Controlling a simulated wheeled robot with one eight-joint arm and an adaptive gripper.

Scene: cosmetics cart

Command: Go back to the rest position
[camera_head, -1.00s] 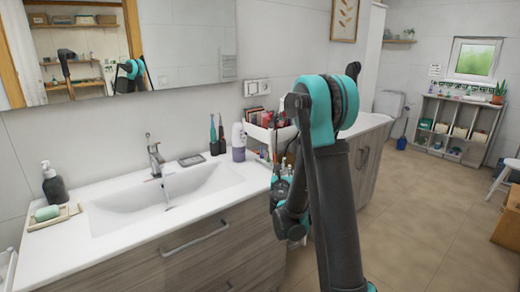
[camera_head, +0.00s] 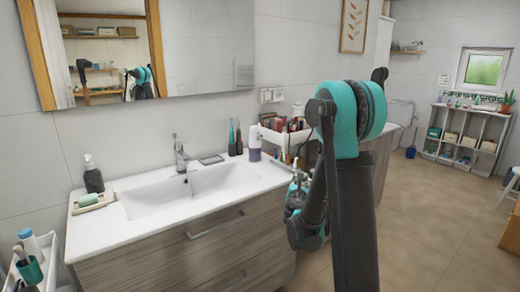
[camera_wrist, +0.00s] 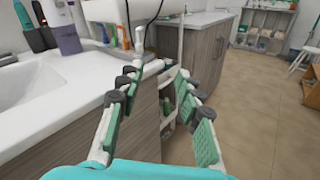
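My gripper (camera_wrist: 157,76) is open in the wrist view. Its two fingers with green pads are spread apart, and nothing is between them. It points toward the vanity side and the white cosmetics cart (camera_head: 285,137), which stands at the right end of the vanity. In the head view my arm is folded upright right of centre, with its wrist part hanging low in front of the vanity's right end. The fingers cannot be made out there. The cart's top tray holds several bottles and boxes; my arm hides part of the cart.
The vanity (camera_head: 95,235) with its sink fills the left and middle. A soap dispenser (camera_head: 93,176) and a purple-and-white bottle (camera_head: 254,142) stand on it. A white caddy (camera_head: 60,275) is at the lower left. Open tiled floor (camera_head: 430,215) lies to the right.

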